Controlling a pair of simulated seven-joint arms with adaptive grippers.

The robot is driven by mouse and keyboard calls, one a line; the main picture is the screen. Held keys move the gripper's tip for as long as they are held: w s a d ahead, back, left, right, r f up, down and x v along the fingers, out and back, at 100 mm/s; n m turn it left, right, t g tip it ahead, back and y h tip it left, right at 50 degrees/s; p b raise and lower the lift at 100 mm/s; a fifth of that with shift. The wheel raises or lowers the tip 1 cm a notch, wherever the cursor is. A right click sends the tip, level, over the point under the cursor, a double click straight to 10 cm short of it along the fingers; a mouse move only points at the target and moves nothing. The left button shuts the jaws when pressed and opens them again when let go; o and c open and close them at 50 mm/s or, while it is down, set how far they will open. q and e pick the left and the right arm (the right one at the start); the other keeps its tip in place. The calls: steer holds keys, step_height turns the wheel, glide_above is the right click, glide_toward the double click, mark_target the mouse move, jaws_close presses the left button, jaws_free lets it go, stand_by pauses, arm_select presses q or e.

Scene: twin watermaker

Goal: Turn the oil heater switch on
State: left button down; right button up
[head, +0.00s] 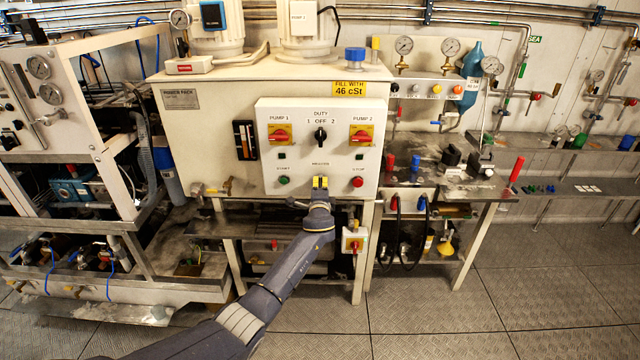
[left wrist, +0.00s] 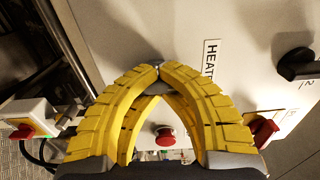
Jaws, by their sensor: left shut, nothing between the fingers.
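The white control panel (head: 340,110) on the oil tank has a HEATER label (head: 320,163) at its lower middle. My left gripper (head: 320,182) is in front of the panel just below this label. Its yellow fingers cover the spot where the heater switch would be. In the left wrist view, the fingertips (left wrist: 159,70) meet and hold nothing. A small grey metal part (left wrist: 154,63) shows at the tips, left of the partly hidden HEATER label (left wrist: 210,65); I cannot tell whether it is the switch or whether they touch. My right gripper is not in view.
Near the left gripper are the green start button (head: 284,180), red stop button (head: 358,182), black duty knob (head: 320,135) and red pump handles (head: 280,134), (head: 361,134). A small red-and-yellow switch box (head: 353,241) sits below the panel. A workbench (head: 460,185) stands at right.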

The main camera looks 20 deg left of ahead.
arm_select(q)
steer(key=shift+d+f, duration=0.15)
steer(key=shift+d, duration=0.4)
steer(key=c, duration=1.6)
jaws_free()
steer(key=shift+o, duration=0.5)
steer(key=shift+f, duration=0.1)
steer(key=o, duration=0.3)
steer(key=shift+o, duration=1.3)
steer(key=shift+s+d, duration=0.15)
steer(key=shift+s, duration=0.2)
steer(key=o, duration=0.5)
steer(key=shift+s+d, duration=0.15)
steer(key=shift+s, duration=0.3)
steer(key=a+v, duration=0.1)
steer(key=v, duration=0.9)
steer(key=shift+s, duration=0.15)
